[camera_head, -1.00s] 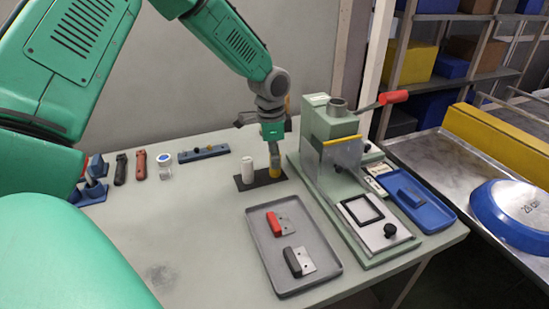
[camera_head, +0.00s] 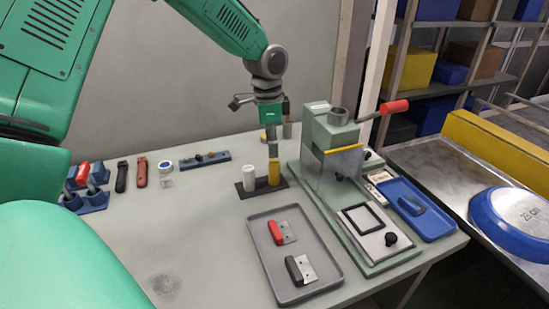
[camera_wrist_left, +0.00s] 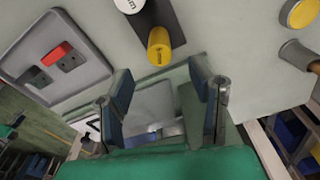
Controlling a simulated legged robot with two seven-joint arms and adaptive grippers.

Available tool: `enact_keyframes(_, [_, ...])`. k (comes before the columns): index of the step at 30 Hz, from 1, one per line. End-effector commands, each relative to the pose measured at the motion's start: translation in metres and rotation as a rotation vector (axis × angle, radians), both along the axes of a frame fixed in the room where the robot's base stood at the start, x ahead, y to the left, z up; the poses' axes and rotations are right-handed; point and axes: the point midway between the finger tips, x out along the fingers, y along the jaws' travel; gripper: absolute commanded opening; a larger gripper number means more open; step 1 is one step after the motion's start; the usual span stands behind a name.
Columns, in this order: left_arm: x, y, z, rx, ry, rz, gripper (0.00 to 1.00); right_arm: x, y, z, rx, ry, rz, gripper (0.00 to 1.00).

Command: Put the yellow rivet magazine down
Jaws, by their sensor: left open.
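The yellow rivet magazine (camera_head: 274,172) stands upright on the dark plate (camera_head: 262,188), beside the white magazine (camera_head: 249,174). In the left wrist view the yellow magazine (camera_wrist_left: 159,47) shows end-on, beyond the fingertips and clear of them. My left gripper (camera_head: 272,146) is above and slightly behind the yellow magazine in the head view, pointing down. In the left wrist view its two fingers (camera_wrist_left: 164,88) are spread apart with nothing between them. My right gripper is not in view.
A green press (camera_head: 330,140) with a red-handled lever stands right of the plate. A grey tray (camera_head: 262,265) with a red-handled and a black-handled piece lies in front. A blue tray (camera_head: 440,222) is at the right. The table's left front is clear.

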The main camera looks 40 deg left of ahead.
Motion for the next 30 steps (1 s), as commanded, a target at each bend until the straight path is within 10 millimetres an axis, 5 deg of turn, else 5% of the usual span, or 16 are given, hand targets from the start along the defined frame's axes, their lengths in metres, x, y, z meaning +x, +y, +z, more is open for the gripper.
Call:
enact_keyframes(9, [-0.002, 0.001, 0.047, 0.001, 0.002, 0.001, 0.48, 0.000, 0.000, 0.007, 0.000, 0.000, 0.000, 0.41])
enact_keyframes(30, [-0.002, 0.002, 0.050, 0.000, 0.001, 0.001, 0.48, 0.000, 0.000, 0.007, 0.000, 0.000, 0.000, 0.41])
